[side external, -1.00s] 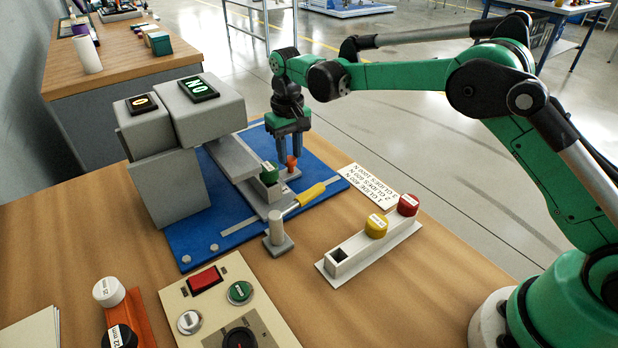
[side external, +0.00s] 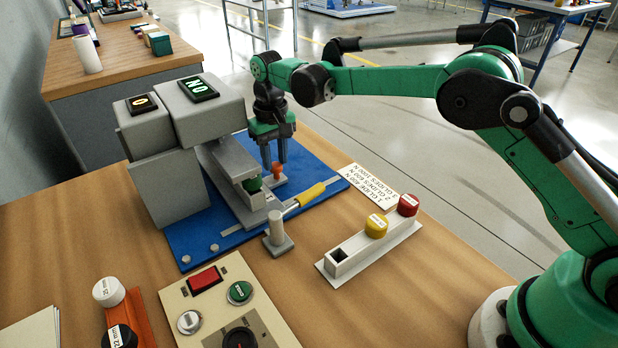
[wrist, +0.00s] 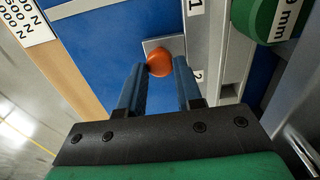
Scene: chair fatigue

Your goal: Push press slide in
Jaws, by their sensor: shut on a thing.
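The grey press (side external: 205,118) stands on a blue base plate (side external: 205,245), its head overhanging a grey slide rail (side external: 232,160). A green glide (side external: 252,184) sits in the slide's holder, partly covered by the grey part above it. The glide also shows at the top right of the wrist view (wrist: 268,18). The slide's orange knob (side external: 278,178) is on the rail's right side. My gripper (side external: 274,167) points down and is shut on this knob. In the wrist view the knob (wrist: 159,63) lies between my two fingertips.
A grey post (side external: 276,232) stands in front. A white rack (side external: 345,252) with yellow and red glides is at the right. A control panel (side external: 220,300) sits in front.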

